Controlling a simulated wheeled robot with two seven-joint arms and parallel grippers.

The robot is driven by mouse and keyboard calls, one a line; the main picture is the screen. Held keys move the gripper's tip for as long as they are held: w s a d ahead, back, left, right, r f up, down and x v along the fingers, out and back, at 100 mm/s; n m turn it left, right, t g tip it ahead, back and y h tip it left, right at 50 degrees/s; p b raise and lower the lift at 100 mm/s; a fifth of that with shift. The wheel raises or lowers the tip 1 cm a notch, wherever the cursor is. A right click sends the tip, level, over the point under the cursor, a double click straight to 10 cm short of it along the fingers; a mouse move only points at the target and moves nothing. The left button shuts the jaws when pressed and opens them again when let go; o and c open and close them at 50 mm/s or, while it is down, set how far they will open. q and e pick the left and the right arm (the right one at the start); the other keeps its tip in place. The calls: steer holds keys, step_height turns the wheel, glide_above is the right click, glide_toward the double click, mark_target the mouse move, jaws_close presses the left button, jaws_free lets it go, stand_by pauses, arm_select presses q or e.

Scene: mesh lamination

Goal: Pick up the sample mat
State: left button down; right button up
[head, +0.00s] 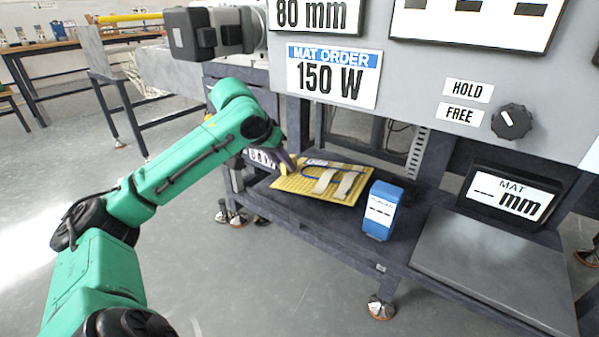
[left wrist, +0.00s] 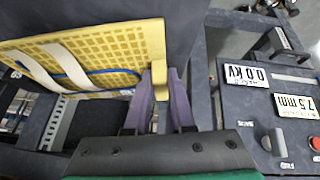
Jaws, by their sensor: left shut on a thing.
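The sample mat (head: 299,187) is a yellow panel with a grid pattern, two pale straps and a blue cord. In the head view it is over the dark shelf of the machine, at the end of my left arm. My left gripper (head: 287,164) is shut on the mat's left edge. In the left wrist view the purple fingers of my left gripper (left wrist: 160,92) close on a yellow tab at the edge of the mat (left wrist: 100,50). I cannot tell whether the mat still touches the shelf. My right gripper is not in view.
A blue box (head: 381,211) with a white label stands on the shelf right of the mat. A grey plate (head: 490,262) and a mat display (head: 508,195) are farther right. The control panel (head: 480,60) overhangs the shelf. Grey floor lies open at the left.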

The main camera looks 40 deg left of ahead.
arm_select(q)
steer(key=shift+r+p, duration=0.65)
steer(key=shift+r, duration=0.45)
steer(key=shift+r+p, duration=0.65)
steer(key=s+b, duration=0.1)
steer(key=b, duration=0.1)
steer(key=s+f+b, duration=0.1)
steer(key=s+b, duration=0.1)
steer(key=shift+s+a+b, duration=0.1)
steer(key=shift+s+b, duration=0.05)
steer(key=shift+b, duration=0.15)
steer(key=s+b, duration=0.2)
steer(key=s, duration=0.1)
steer(key=shift+s+a+r, duration=0.1)
steer(key=shift+s+r, duration=0.05)
steer(key=shift+s, duration=0.05)
steer(key=s+a+p, duration=0.1)
steer(key=s, duration=1)
steer(key=shift+s+r, duration=0.15)
steer(key=shift+r, duration=0.2)
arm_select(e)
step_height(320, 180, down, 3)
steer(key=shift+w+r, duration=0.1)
